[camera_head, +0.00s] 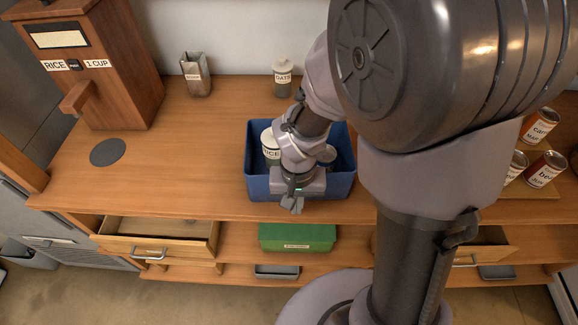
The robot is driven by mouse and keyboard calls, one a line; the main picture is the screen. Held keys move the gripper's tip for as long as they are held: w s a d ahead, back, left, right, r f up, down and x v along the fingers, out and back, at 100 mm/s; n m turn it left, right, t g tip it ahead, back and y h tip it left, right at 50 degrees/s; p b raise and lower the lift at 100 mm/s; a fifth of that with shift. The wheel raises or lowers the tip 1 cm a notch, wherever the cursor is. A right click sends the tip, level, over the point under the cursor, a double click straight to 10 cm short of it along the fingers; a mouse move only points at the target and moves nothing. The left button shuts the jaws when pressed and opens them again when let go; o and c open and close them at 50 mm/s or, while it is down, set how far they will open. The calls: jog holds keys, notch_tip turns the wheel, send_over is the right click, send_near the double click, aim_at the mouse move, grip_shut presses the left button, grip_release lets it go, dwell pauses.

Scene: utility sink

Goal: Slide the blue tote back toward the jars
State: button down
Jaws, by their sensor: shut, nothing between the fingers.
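The blue tote (258,182) stands on the wooden counter near its front edge. A white jar lettered like RICE (268,146) stands inside it on the left; my arm hides much of the tote's middle and right. My gripper (292,207) is shut and empty, pointing down at the tote's front wall; I cannot tell whether it touches. A jar labelled OATS (282,78) stands at the back of the counter by the wall, behind the tote.
A wooden rice dispenser (105,70) and a grey scoop-like container (196,76) stand at back left. A dark disc (108,152) lies on the counter. Cans (544,168) stand at right. Below are an open drawer (165,238) and a green box (297,237). Counter between tote and OATS jar looks clear.

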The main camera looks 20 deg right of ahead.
jog(key=w+f, duration=0.2)
jog(key=shift+w+d, duration=0.35)
jog(key=shift+d, duration=0.05)
jog(key=shift+w+d+r, duration=0.1)
jog(key=shift+w+d, duration=0.05)
jog(key=shift+w, duration=0.4)
